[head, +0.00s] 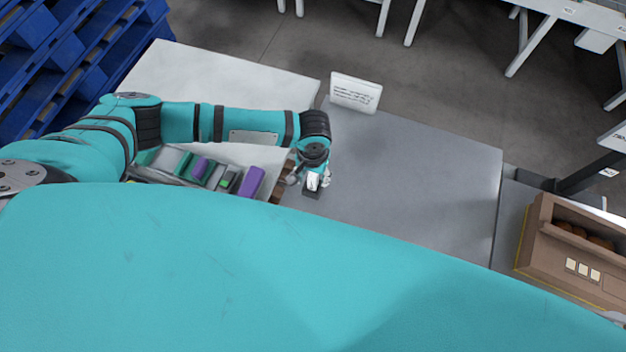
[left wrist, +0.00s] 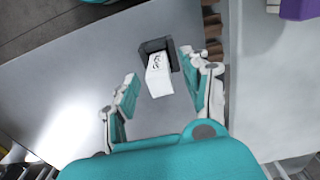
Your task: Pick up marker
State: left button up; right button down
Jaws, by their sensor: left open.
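A small white block (left wrist: 158,80) with black marks on its face sits at a dark grey holder (left wrist: 173,56) on the grey table in the left wrist view. I cannot tell whether it is the marker; no pen shape shows clearly. My left gripper (left wrist: 160,72) is open, its two fingers on either side of the block and apart from it. In the head view my left gripper (head: 311,180) is over the dark holder (head: 312,194), partly hiding what stands there. My right gripper is not in view.
The grey table (head: 420,170) is clear to the right. A white sign (head: 355,93) stands at its back edge. A tray with purple and green items (head: 252,182) is left of the gripper. A brown carton (head: 575,240) is far right.

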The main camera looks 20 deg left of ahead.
pick_arm(q)
grip_shut()
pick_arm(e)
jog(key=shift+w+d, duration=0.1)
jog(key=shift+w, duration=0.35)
pick_arm(q)
jog(key=shift+r, duration=0.15)
